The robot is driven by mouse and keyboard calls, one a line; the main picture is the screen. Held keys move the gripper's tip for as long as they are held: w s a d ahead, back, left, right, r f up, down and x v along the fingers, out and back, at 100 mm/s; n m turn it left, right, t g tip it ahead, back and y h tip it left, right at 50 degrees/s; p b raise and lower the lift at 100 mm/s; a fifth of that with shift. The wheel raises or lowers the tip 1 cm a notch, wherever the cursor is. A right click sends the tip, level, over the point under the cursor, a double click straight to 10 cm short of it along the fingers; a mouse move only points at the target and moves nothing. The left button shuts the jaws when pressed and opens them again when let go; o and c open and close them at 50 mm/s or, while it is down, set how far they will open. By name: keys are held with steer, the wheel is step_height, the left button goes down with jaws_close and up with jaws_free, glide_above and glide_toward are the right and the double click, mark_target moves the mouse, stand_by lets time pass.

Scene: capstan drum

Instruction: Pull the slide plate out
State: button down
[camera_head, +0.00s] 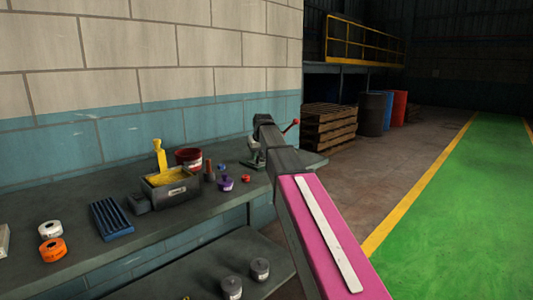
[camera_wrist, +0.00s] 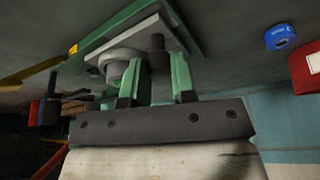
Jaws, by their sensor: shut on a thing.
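In the wrist view my gripper (camera_wrist: 160,78) points at a green-based fixture (camera_wrist: 190,45) on the bench. A light grey plate (camera_wrist: 165,22), apparently the slide plate, lies on the green base. A round grey drum (camera_wrist: 118,58) and a dark post (camera_wrist: 157,42) stand on the plate. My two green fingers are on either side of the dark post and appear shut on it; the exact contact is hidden. In the head view the fixture (camera_head: 257,158) is mostly hidden behind my arm, with a red-knobbed lever (camera_head: 290,127) beside it.
The bench (camera_head: 110,256) holds a grey bin with yellow contents (camera_head: 172,188), a red can (camera_head: 188,158), a purple piece (camera_head: 226,183), a blue ribbed block (camera_head: 110,218) and tape rolls (camera_head: 52,249) to the left. A blue roll (camera_wrist: 280,37) lies near the fixture. Pallets (camera_head: 328,127) stand behind.

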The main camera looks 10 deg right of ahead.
steer(key=shift+s+a, duration=0.4)
steer(key=shift+a, duration=0.15)
steer(key=c, duration=1.2)
jaws_free()
steer(key=shift+s+a, duration=0.1)
steer(key=shift+r, duration=0.1)
steer(key=v, duration=1)
steer(key=shift+s+r, duration=0.2)
steer(key=shift+r, duration=0.1)
